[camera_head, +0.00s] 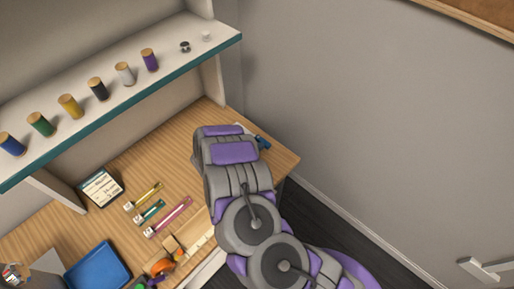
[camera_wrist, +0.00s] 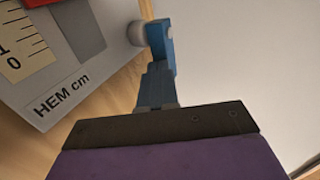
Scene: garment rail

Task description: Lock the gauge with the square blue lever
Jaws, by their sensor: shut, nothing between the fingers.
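In the wrist view the hem gauge (camera_wrist: 90,88) is a pale grey block labelled "HEM cm", with a cream scale, a red strip and a grey slider. The square blue lever (camera_wrist: 158,36) sits at its right edge, beside a pale round knob (camera_wrist: 136,33). My gripper (camera_wrist: 158,70) is shut and empty, its slim blue-grey fingers pointing at the lever. The fingertips overlap the lever's lower end in the picture; I cannot tell whether they touch. In the head view my arm hides most of the gauge, and a small blue part (camera_head: 263,142) shows just right of my arm.
A shelf (camera_head: 190,55) with thread spools overhangs the back. A bare wall (camera_head: 370,110) stands to the right.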

